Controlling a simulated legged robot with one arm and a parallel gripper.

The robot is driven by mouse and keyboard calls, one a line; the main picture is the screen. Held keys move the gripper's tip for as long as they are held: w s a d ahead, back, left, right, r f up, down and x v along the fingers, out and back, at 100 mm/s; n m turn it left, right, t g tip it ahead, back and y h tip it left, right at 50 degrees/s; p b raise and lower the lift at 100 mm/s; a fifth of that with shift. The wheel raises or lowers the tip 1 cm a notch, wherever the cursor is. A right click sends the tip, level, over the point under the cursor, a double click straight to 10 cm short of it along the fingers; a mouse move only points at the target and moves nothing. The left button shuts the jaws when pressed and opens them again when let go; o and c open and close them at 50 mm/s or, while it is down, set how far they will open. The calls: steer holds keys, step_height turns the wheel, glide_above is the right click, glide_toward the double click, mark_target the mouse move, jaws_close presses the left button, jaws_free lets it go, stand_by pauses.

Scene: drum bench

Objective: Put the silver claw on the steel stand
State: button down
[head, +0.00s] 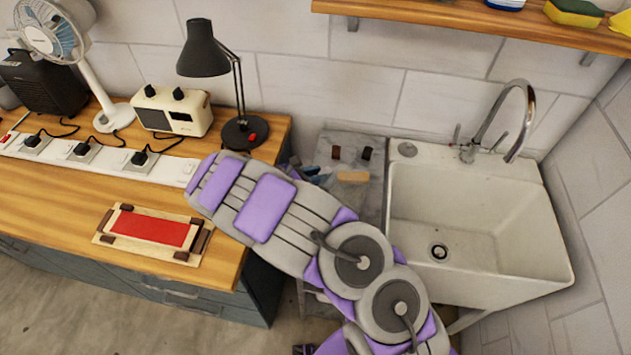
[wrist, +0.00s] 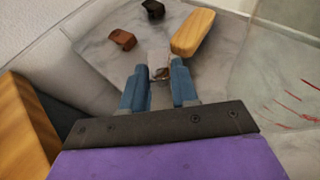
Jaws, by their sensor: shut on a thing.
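My gripper (wrist: 159,80) shows in the wrist view with its two blue fingers closed around a small, shiny, brownish-silver thing, which I take to be the silver claw (wrist: 160,73). Only a little of it shows between the fingertips. The fingers are over a grey, mottled top, which I take to be the steel stand (wrist: 100,45). In the head view this stand (head: 376,190) is between the wooden bench and the sink, partly hidden by my arm. I cannot tell whether the claw touches the top.
A brown block (wrist: 122,39), a black block (wrist: 153,9) and a light wooden piece (wrist: 193,32) lie on the grey top beyond the fingers. The white sink (head: 520,265) is on its right. The wooden bench (head: 50,210), with a black lamp (head: 203,50), is on the left.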

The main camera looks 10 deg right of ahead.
steer(key=shift+d+f, duration=0.35)
steer(key=shift+f, duration=0.5)
steer(key=shift+d+f+b, duration=0.3)
steer(key=shift+d, duration=0.1)
steer(key=shift+a, duration=0.3)
steer(key=c, duration=1.1)
jaws_free()
steer(key=shift+a, duration=0.35)
steer(key=shift+o, duration=1.2)
steer(key=shift+d, duration=0.45)
steer(key=shift+a+r, duration=0.2)
steer(key=shift+a, duration=0.05)
steer(key=p+v, duration=0.3)
steer(key=v, duration=0.8)
steer(key=shift+s+a, duration=0.2)
steer(key=shift+a, duration=0.05)
